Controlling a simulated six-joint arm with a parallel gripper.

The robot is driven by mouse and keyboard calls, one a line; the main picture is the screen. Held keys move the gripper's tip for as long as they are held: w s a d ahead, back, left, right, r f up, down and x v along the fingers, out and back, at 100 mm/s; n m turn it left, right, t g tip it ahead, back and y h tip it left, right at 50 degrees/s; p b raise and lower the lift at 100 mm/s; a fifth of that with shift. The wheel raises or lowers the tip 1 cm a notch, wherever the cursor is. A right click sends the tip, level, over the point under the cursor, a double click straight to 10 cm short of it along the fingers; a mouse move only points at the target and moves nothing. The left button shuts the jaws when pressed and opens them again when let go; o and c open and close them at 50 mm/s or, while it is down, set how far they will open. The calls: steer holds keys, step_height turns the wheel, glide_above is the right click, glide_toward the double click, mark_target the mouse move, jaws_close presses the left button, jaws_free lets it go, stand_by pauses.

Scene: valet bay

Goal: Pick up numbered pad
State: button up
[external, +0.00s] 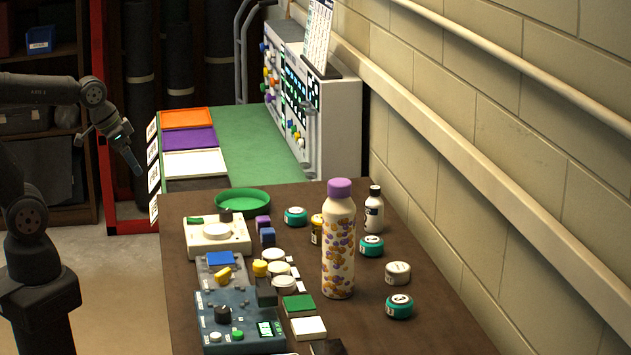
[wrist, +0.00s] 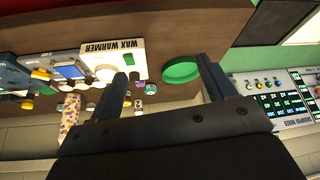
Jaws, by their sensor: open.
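No pad with a readable number shows. I cannot tell which, if any, is the numbered one. A sheet with a printed grid (external: 319,35) stands on the grey machine at the back. My gripper (external: 134,164) is in the air left of the trays, apart from everything. In the wrist view my gripper (wrist: 160,76) has its fingers spread with nothing held between them.
A white wax warmer (external: 217,236), a green round dish (external: 243,201), a tall patterned bottle (external: 339,245) and several small jars crowd the table. Orange, purple and white trays (external: 187,119) lie on the green surface behind. A block wall bounds the right side.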

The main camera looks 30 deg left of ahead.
steer(key=w+d+r+m, duration=0.2)
steer(key=w+d+r, duration=0.1)
steer(key=w+d, duration=0.85)
steer(key=m+g, duration=0.1)
glide_toward(293, 211)
steer(key=shift+h, duration=0.3)
steer(key=f, duration=0.2)
steer(key=w+f, duration=0.1)
steer(key=f, duration=0.1)
steer(key=shift+f, duration=0.35)
steer(key=shift+w+d+x, duration=0.1)
steer(key=shift+d+x, duration=0.05)
steer(key=shift+x, duration=1.2)
steer(key=shift+w+d+x, duration=0.1)
steer(key=shift+d+x, duration=0.05)
steer(key=shift+x, duration=1.25)
steer(key=shift+r, duration=0.2)
steer(key=c, duration=1.1)
